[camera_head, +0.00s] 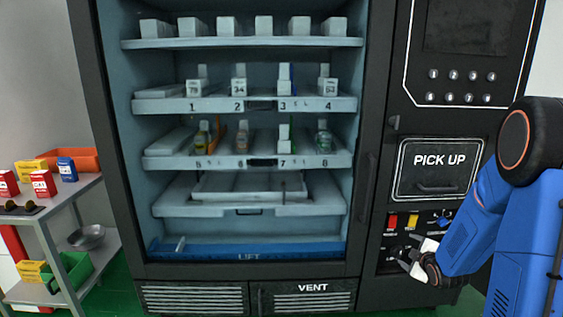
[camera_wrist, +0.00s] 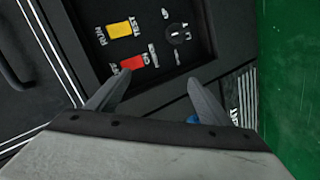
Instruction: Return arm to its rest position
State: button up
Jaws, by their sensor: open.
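My blue arm comes in from the right in the head view. My gripper (camera_head: 404,259) is low in front of the vending machine's control panel, just below the red switch (camera_head: 391,223) and yellow switch (camera_head: 411,222). In the wrist view my gripper (camera_wrist: 160,79) has its two grey fingers apart, with nothing clearly held between them. The red switch (camera_wrist: 132,62) and yellow switch (camera_wrist: 120,30) lie beyond the fingertips. A small blue thing (camera_wrist: 193,119) shows beside the right finger; I cannot tell what it is. Whether the fingers touch the panel is unclear.
The vending machine (camera_head: 381,120) fills the middle, with a pick-up hatch (camera_head: 440,168) above the control panel. A dark round knob (camera_wrist: 178,33) is on the panel. A shelf cart (camera_head: 52,219) with boxes, bins and a bowl stands left. Green floor (camera_wrist: 290,90) is clear at right.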

jog(key=s+a+r+m+g, duration=0.2)
jog(key=s+a+r+m, duration=0.15)
jog(key=s+r, duration=0.3)
jog(key=s+a+r+m+g, duration=0.2)
jog(key=s+a+r+m, duration=0.1)
jog(key=s, duration=0.8)
jog(key=s+a+r+m+g, duration=0.2)
jog(key=s+a, duration=0.4)
jog(key=s, duration=0.6)
jog(key=s+a+r+m+g+y, duration=0.1)
jog(key=s+a+r+m, duration=0.3)
jog(key=s, duration=0.8)
jog(key=shift+a+r+g, duration=0.5)
jog(key=shift+a, duration=0.1)
